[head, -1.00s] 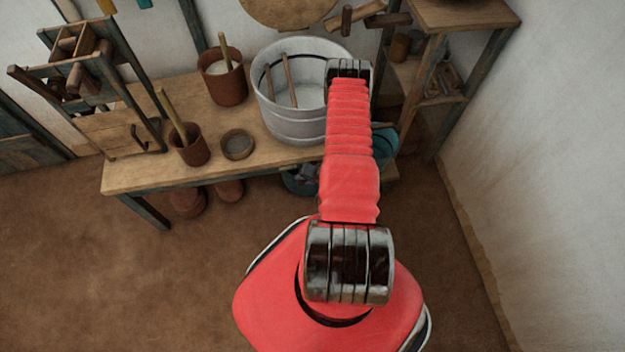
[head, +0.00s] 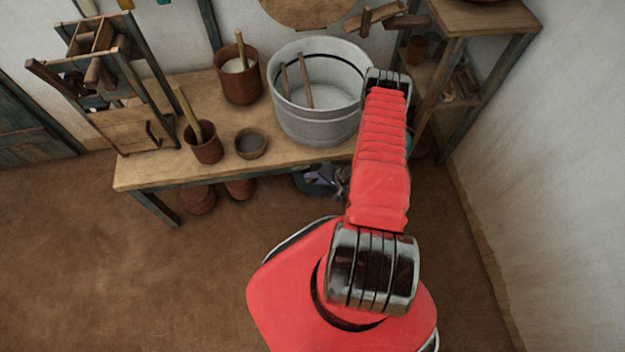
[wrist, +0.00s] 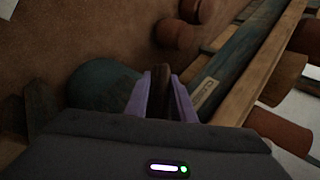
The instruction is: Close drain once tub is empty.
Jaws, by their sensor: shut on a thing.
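The pale grey tub (head: 312,125) stands on the bench in the head view, with two wooden sticks leaning inside. Its bottom looks whitish; I cannot tell whether liquid is in it. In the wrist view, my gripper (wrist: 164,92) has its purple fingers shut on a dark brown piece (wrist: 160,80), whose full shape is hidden. I cannot tell whether this piece belongs to the drain. The gripper is beside the bench's edge beam, above a teal basin (wrist: 95,85). In the head view my arm hides much of that area.
The wooden bench (head: 145,175) carries a brown pot with pale contents (head: 240,88), a smaller pot with a stick (head: 205,150) and a bowl (head: 250,145). Several pots sit below it. A shelf (head: 480,20) stands to the right. The floor in front is open.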

